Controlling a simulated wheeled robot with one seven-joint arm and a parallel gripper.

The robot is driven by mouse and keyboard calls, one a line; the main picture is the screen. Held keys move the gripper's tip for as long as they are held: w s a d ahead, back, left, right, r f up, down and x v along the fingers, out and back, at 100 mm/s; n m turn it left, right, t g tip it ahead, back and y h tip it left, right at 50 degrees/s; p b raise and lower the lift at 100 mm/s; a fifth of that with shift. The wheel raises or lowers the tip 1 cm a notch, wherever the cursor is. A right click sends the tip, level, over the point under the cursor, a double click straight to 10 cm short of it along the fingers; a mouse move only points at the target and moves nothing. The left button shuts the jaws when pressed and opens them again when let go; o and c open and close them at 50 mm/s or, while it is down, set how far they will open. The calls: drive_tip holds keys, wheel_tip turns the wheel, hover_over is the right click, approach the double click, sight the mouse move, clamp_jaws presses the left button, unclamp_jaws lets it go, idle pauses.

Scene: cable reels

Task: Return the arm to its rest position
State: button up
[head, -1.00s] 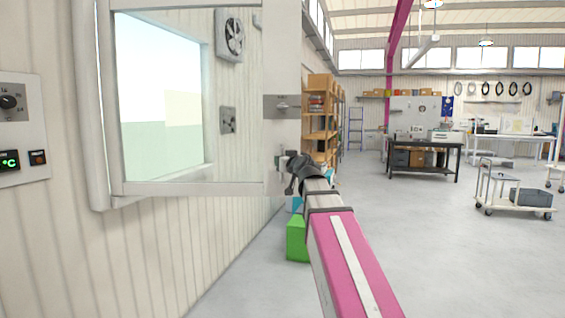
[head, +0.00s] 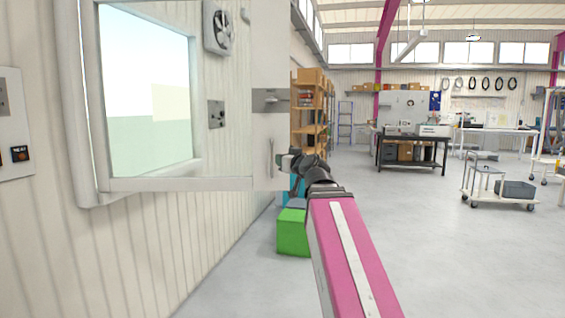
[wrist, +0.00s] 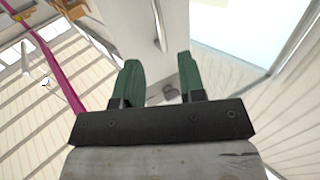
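My gripper (wrist: 160,78) shows in the wrist view with its two green fingers apart and nothing between them. In the head view my gripper (head: 284,161) is small and partly hidden by my wrist, at the end of my pink and grey arm. It is in front of or beside the right edge of a pale panel with a grey latch plate (head: 271,100) and a vertical bar handle (head: 272,157). In the wrist view the bar handle (wrist: 159,25) stands beyond the fingertips, apart from them.
A green box (head: 293,232) stands on the floor beside my arm. Shelves (head: 309,110), a dark workbench (head: 412,150) and a trolley (head: 497,190) stand farther back.

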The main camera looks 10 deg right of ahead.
wheel_tip(320, 180, down, 31)
drive_tip(key=a+m+g+h, duration=0.1)
drive_tip(key=a+g+h, duration=0.1)
drive_tip(key=g, duration=0.7)
drive_tip(key=s+d+f+m+g+h, duration=0.1)
drive_tip(key=s+f+g, duration=0.3)
drive_tip(key=f, duration=0.9)
drive_tip(key=s+d+f+m+g+h, duration=0.1)
drive_tip(key=s+f+g, duration=0.3)
drive_tip(key=s+f, duration=0.6)
wheel_tip(320, 180, down, 3)
drive_tip(key=shift+d+r+m+h, duration=0.15)
drive_tip(key=shift+d+m+h, duration=0.25)
drive_tip(key=shift+h, duration=0.4)
